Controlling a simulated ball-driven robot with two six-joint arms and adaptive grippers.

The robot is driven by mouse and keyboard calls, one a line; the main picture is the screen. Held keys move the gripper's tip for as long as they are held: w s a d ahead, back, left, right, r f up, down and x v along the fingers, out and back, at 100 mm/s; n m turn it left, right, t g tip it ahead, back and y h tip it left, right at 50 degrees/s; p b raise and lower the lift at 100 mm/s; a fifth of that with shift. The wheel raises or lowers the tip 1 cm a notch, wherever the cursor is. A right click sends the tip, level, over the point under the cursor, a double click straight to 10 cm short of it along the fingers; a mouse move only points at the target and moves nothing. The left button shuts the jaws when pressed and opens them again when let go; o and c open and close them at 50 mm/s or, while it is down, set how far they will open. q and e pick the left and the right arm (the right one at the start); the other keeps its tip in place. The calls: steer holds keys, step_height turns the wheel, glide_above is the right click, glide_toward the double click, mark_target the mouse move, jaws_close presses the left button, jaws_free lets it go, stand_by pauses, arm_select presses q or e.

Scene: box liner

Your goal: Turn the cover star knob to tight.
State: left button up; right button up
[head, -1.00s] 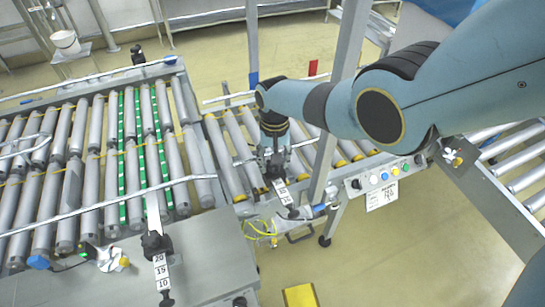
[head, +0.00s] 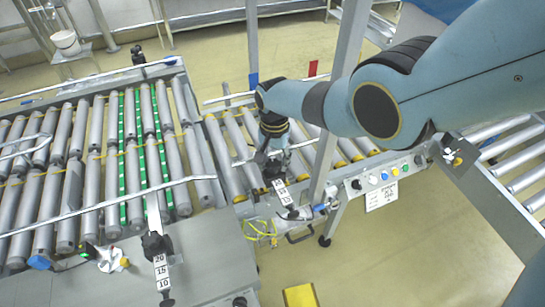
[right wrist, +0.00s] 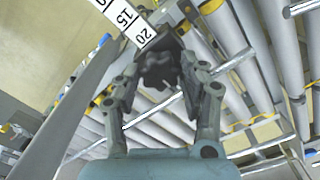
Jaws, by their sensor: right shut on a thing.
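A black star knob (right wrist: 157,68) sits between the fingers of my right gripper (right wrist: 162,82) in the right wrist view. The gripper is shut on it, with a finger on either side. In the head view my right gripper (head: 274,167) points down at the inner end of a white number scale (head: 283,193); it hides most of the knob there. The scale also shows in the right wrist view (right wrist: 128,20), with 15 and 20 readable. The knob's angle and tightness cannot be told. My left gripper is out of view.
Another black knob (head: 155,244) with a scale (head: 162,272) is on the left conveyor's front plate. A grey upright post (head: 335,110) stands close right of my right gripper. A panel of coloured buttons (head: 384,176) is further right.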

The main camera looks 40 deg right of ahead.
mark_target(270, 162)
steer(key=shift+w+a, duration=0.15)
steer(key=shift+a, duration=0.15)
steer(key=o, duration=0.9)
steer(key=shift+w, duration=0.1)
steer(key=shift+o, duration=1.2)
steer(key=shift+w+f, duration=0.1)
steer(key=shift+o, duration=0.2)
steer(key=shift+d, duration=0.1)
steer(key=shift+r, duration=0.3)
step_height(270, 162, up, 12)
steer(key=shift+f, duration=0.25)
